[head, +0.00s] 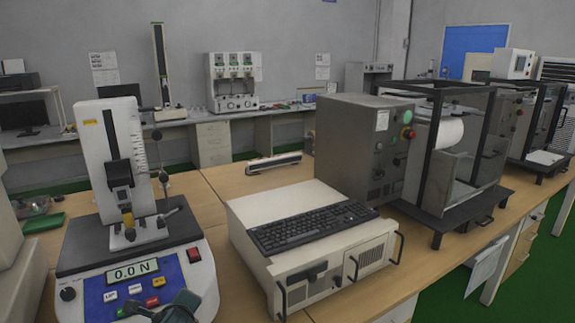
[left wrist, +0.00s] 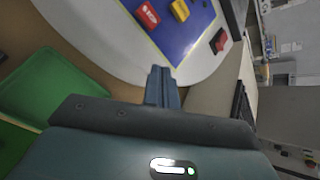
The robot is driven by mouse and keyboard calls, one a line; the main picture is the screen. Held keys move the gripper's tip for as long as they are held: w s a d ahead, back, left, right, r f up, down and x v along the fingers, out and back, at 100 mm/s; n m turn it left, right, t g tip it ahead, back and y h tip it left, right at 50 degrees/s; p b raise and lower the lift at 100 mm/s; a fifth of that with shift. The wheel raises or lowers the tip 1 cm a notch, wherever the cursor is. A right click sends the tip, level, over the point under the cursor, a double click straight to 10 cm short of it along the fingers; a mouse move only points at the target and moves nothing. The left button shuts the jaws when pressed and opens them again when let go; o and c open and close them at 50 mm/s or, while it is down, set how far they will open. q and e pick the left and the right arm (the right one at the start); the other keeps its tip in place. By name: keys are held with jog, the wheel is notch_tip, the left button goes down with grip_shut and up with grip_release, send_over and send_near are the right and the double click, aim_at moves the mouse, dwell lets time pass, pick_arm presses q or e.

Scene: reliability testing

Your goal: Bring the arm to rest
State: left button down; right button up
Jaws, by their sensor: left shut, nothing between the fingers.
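My left gripper (head: 172,308) shows at the bottom edge of the head view, in front of the force tester's control panel. In the left wrist view its two fingers (left wrist: 162,80) are together, with nothing between them. The force tester (head: 130,190) stands upright on the bench, and its display (head: 132,271) reads 0.0 N. In the left wrist view the fingertips overlap the edge of the tester's white base (left wrist: 105,45); I cannot tell whether they touch it. My right gripper is in neither view.
A beige computer case (head: 335,262) with a black keyboard (head: 312,226) lies right of the tester. A grey control box (head: 355,145) and a framed machine (head: 460,150) stand behind it. A green tray (left wrist: 50,95) is at the left in the wrist view. Bare bench (head: 235,265) separates tester and case.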

pick_arm(q)
jog(key=s+d+f+n+g+h, duration=0.1)
jog(key=s+d+n+g+h, duration=0.1)
jog(key=s+n, duration=0.7)
jog(key=s+d+f+n+g+h, duration=0.15)
jog(key=s+n, duration=0.35)
jog(key=s, duration=0.7)
jog(key=s+d+f+n+g+h, duration=0.25)
jog(key=s+n, duration=0.35)
jog(key=s, duration=0.5)
jog(key=w+d+f+t+h, duration=0.1)
jog(key=w+d+f+t, duration=0.3)
jog(key=f, duration=0.4)
jog(key=shift+w+d+f+t+h, duration=0.4)
jog(key=shift+w+t, duration=0.5)
jog(key=shift+t, duration=0.3)
